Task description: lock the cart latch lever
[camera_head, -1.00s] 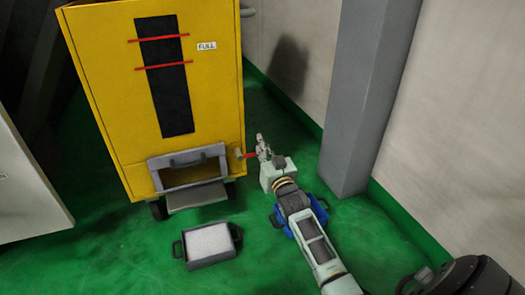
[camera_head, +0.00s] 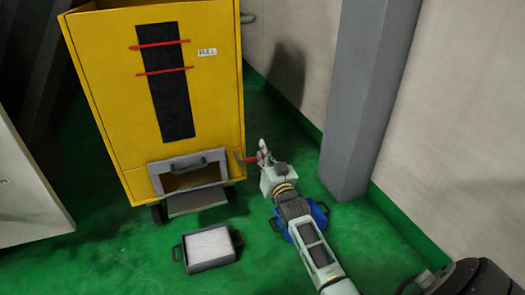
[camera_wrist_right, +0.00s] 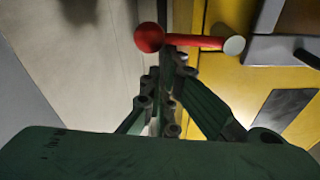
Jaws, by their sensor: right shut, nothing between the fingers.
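The latch lever (camera_head: 250,159) is a red rod at the lower right side of the yellow cart (camera_head: 215,110). In the right wrist view the lever (camera_wrist_right: 195,40) runs roughly level from a grey pivot on the cart to a red ball at its free end. My right gripper (camera_head: 263,150) is beside the lever's free end. In the right wrist view its fingers (camera_wrist_right: 172,55) are shut and empty, with tips just below or against the rod near the ball; I cannot tell if they touch. My left gripper is not in view.
A grey tray (camera_head: 190,264) with white contents lies on the green floor before the cart. A blue container (camera_head: 319,216) is partly hidden under my right arm. A grey pillar (camera_head: 352,110) and pale wall stand to the right. A light cabinet (camera_head: 25,195) is at left.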

